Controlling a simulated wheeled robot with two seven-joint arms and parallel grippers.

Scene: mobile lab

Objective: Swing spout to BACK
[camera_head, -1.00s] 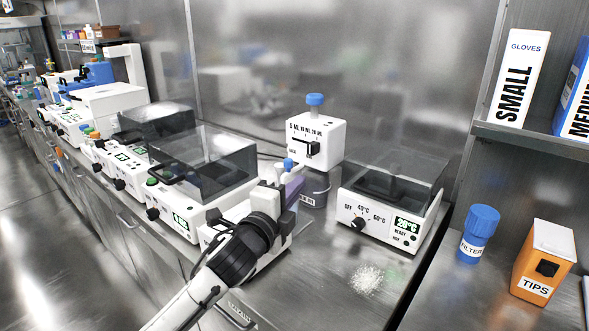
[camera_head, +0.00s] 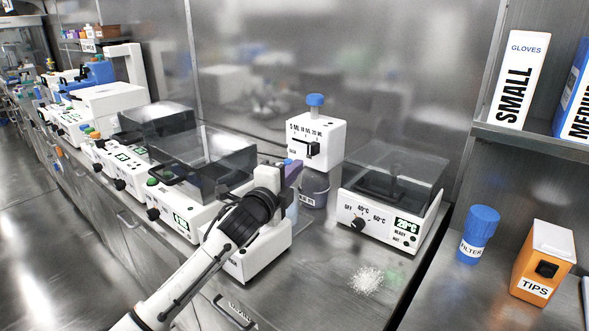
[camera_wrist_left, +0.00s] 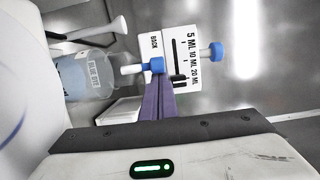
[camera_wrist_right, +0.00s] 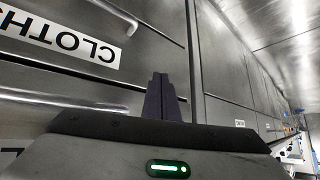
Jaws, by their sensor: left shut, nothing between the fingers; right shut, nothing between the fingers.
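The dispenser (camera_head: 318,138) is a white box with a blue top knob, a 5/10/20 ML scale and a BACK mark. It also shows, turned sideways, in the left wrist view (camera_wrist_left: 182,55). Its spout (camera_wrist_left: 140,68), white with blue parts, sticks out beside the BACK mark. My left gripper (camera_head: 297,168) is shut and empty. In the left wrist view its purple fingers (camera_wrist_left: 160,98) end close to the spout's blue collar; I cannot tell whether they touch. My right gripper (camera_wrist_right: 161,80) is shut and empty, facing steel drawers.
A grey container (camera_head: 314,190) sits below the dispenser. A lidded heater (camera_head: 392,195) stands at right, with white powder (camera_head: 367,279) on the bench before it. Lidded machines (camera_head: 200,165) line the bench at left.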

